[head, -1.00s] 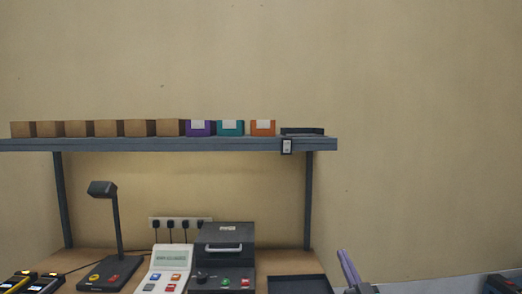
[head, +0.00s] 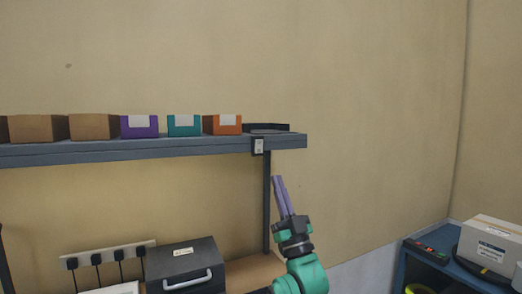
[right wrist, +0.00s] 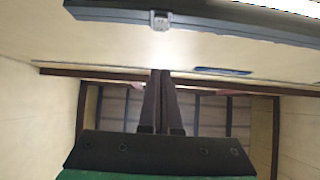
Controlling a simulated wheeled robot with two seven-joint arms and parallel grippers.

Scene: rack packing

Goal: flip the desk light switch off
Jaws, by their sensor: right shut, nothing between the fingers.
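The light switch (head: 258,146) is a small pale plate in a dark frame on the front edge of the shelf, near its right end. In the right wrist view a small switch box (right wrist: 160,20) shows on the shelf edge, ahead of the fingers. My right gripper (head: 279,180) points up, its purple fingers together and empty. It is below and a little right of the switch, apart from it. In the right wrist view its fingers (right wrist: 160,75) are also together. Which way the switch is set is too small to tell. My left gripper is not in view.
The grey shelf (head: 200,147) carries brown boxes (head: 92,126), purple (head: 139,126), teal (head: 184,125) and orange (head: 222,125) boxes and a dark tray (head: 268,128). A shelf post (head: 266,200) stands behind the gripper. A black machine (head: 185,262) sits below. A blue cart (head: 440,267) holds a carton (head: 490,245) at right.

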